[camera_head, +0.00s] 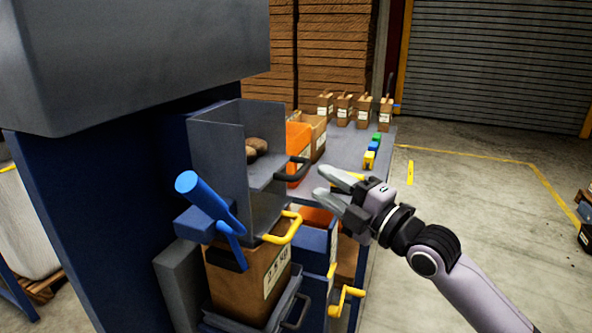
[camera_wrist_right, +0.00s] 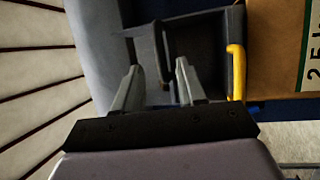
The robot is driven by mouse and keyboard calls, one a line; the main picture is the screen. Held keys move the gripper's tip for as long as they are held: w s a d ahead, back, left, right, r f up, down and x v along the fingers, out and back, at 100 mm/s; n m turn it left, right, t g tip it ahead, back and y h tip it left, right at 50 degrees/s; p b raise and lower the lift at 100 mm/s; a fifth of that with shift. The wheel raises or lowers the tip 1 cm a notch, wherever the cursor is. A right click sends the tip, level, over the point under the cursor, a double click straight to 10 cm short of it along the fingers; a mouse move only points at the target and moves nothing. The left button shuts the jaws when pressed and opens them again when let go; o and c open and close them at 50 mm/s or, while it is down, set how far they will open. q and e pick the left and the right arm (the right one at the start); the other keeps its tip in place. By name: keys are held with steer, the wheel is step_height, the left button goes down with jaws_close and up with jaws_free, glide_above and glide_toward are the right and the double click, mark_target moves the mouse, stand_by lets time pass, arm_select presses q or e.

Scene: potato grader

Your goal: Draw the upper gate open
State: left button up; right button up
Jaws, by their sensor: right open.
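The upper gate is a grey plate in the grey chute (camera_head: 218,150), with a dark curved handle (camera_head: 293,178) on its front. Brown potatoes (camera_head: 257,146) lie behind it. A lower gate has a yellow handle (camera_head: 287,229); this handle also shows in the right wrist view (camera_wrist_right: 236,72). My right gripper (camera_head: 320,183) is open and empty, just right of the dark handle at about its height. In the right wrist view its fingertips (camera_wrist_right: 158,68) point at the grey chute, left of the yellow handle. Whether they touch the dark handle is unclear. My left gripper is out of view.
A blue lever (camera_head: 207,203) stands left of the chute. A cardboard box (camera_head: 245,285) sits below it. A yellow crank (camera_head: 346,298) sticks out at lower right. Behind, a grey table (camera_head: 345,148) holds boxes and small coloured blocks.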

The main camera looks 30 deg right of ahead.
mark_target(303, 167)
steer(key=p+x, duration=0.1)
steer(key=x, duration=0.4)
steer(key=shift+r, duration=0.1)
steer(key=shift+x, duration=0.8)
jaws_close()
